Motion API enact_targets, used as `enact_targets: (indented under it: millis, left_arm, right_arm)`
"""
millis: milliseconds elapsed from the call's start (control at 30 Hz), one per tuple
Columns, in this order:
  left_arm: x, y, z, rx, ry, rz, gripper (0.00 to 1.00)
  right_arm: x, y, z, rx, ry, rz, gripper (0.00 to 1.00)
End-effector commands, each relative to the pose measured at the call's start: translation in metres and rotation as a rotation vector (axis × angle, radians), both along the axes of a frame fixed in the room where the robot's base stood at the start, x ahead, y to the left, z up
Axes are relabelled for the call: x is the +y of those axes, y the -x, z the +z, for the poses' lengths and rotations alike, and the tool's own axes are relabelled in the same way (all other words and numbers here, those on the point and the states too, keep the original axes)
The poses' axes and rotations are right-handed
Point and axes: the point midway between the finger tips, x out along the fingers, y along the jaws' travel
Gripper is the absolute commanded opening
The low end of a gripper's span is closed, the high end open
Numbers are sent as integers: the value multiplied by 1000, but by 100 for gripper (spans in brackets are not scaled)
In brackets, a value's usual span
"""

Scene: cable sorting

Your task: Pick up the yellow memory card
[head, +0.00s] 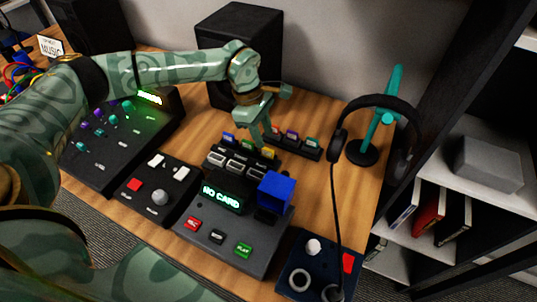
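The yellow memory card (268,153) stands upright at the right end of the front card rack (238,163). A blue card (228,138) and a green card (246,145) stand to its left in the same rack. My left gripper (264,141) points down just above and behind the yellow card. Its fingers look spread apart, with nothing visible between them. Any contact with the card cannot be made out. My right gripper is out of view.
A back rack (310,152) with more coloured cards stands close behind. In front is a card reader (225,228) showing "NO CARD", with a blue block (276,191) on it. A headphone stand (362,152) is at the right, a black speaker (238,40) behind.

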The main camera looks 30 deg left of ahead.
Motion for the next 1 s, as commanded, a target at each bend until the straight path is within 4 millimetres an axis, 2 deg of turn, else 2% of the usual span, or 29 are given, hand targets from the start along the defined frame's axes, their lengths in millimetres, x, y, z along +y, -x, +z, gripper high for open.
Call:
enact_targets:
  millis: [133,267,467,533,600,1000]
  left_arm:
    - [-6,2,-30,8,0,-1,35]
    - [-11,1,-45,5,0,0,35]
    - [-11,1,-44,1,0,1,35]
    - [-11,1,-43,1,0,1,21]
    - [-11,1,-43,1,0,1,1]
    - [-11,1,-41,1,0,1,0]
  right_arm:
    - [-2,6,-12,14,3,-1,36]
    - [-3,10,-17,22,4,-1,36]
    - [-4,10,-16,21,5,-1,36]
    - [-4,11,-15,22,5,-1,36]
    - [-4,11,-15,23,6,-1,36]
    - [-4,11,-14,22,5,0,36]
